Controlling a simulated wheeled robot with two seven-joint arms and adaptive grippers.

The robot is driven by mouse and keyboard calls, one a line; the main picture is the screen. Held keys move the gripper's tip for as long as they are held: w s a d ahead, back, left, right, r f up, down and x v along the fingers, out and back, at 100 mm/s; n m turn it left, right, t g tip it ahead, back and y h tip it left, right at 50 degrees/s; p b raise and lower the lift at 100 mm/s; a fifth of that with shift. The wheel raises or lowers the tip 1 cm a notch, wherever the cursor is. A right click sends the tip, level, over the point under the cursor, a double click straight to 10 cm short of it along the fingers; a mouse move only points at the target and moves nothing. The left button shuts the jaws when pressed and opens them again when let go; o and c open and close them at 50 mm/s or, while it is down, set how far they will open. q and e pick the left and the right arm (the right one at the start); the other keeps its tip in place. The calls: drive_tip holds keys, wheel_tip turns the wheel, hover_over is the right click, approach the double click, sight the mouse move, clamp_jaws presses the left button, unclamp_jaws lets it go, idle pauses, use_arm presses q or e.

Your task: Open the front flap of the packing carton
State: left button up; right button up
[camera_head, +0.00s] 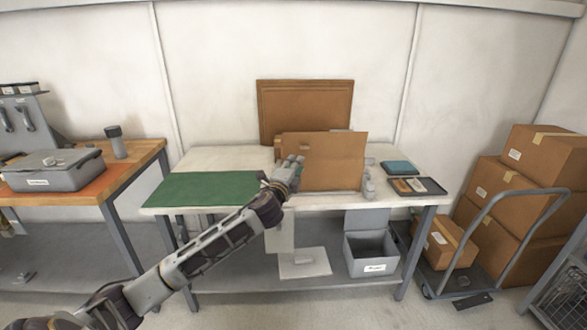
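The brown packing carton stands on the white-topped table with its large back panel (305,108) upright against the wall side. A plain brown front panel (335,160) faces me, upright and slightly tilted; I cannot tell where the front flap ends and the carton wall begins. My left gripper (294,163) is at the left part of this front panel, its fingertips overlapping it in the picture. I cannot tell whether it touches or whether its fingers are apart. The carton's inside is hidden. My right gripper is not in view.
A green mat (208,189) lies left of the carton. A small grey object (369,185) stands at its right front corner. A dark tray (419,186) and a teal box (398,167) lie further right. An open grey bin (371,253) is on the lower shelf.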

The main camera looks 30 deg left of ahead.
use_arm(q)
drive_tip(key=shift+s+d, duration=0.1)
drive_tip(key=shift+s, duration=0.5)
drive_tip(key=shift+f, duration=0.15)
